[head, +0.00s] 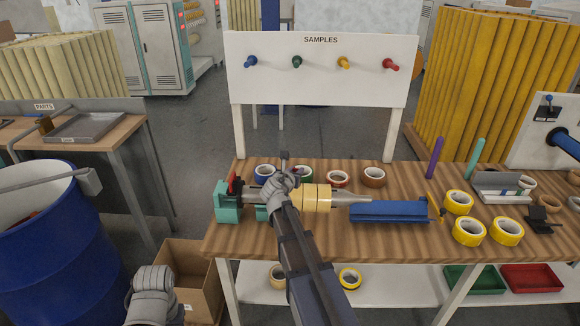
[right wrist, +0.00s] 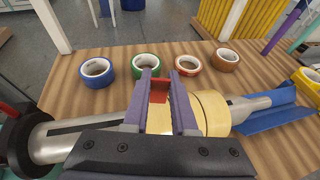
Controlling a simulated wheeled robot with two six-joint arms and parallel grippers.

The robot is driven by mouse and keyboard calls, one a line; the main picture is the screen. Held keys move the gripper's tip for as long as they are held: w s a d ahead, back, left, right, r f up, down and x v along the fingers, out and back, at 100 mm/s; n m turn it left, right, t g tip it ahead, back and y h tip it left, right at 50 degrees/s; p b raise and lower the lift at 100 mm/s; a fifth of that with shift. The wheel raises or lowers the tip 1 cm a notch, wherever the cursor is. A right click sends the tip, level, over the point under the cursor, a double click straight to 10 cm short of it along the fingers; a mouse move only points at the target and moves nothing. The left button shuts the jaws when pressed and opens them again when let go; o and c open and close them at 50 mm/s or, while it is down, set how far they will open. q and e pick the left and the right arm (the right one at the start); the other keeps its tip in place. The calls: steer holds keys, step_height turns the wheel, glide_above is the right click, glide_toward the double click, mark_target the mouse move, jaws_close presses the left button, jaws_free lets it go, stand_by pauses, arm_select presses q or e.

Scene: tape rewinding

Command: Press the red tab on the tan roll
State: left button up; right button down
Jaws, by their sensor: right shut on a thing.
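The tan roll (head: 318,197) sits on a horizontal metal spindle on the bench. It also shows in the right wrist view (right wrist: 212,112). The red tab (right wrist: 159,91) stands between the purple fingers of my right gripper (right wrist: 161,78), over the tan surface. The right gripper is shut on the red tab, just left of the roll's visible edge. In the head view my right arm and hand (head: 285,178) cover the tab and part of the roll. My left arm shows only as a grey link at the lower left; its fingers are out of view.
Blue (head: 264,174), green, red and brown (head: 374,177) tape rolls lie behind the spindle. A blue trough (head: 388,212) is right of it, with yellow rolls (head: 468,232) beyond. A samples board (head: 320,75) stands at the back. A blue barrel (head: 45,250) stands left.

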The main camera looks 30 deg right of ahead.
arm_select(q)
step_height(320, 180, down, 6)
steer(key=b, duration=0.4)
arm_select(e)
steer(key=w+d+f+n+t+y, duration=0.1)
steer(key=w+d+n+t, duration=0.1)
steer(key=w+d+t, duration=0.1)
steer(key=shift+w+d+n+t, duration=0.35)
steer(key=shift+w+t, duration=0.45)
steer(key=shift+w, duration=0.45)
arm_select(q)
steer(key=shift+b, duration=0.35)
arm_select(e)
steer(key=shift+s+a+f, duration=0.1)
steer(key=shift+f, duration=0.05)
arm_select(q)
steer(key=shift+d+f+b, duration=0.1)
steer(key=shift+f+b, duration=1.35)
steer(key=shift+f, duration=0.05)
arm_select(e)
steer(key=shift+s+a+f, duration=0.4)
steer(key=shift+s+f, duration=0.25)
steer(key=shift+f, duration=0.05)
steer(key=shift+s+a+f, duration=0.35)
steer(key=shift+s+f, duration=0.25)
steer(key=shift+f, duration=0.1)
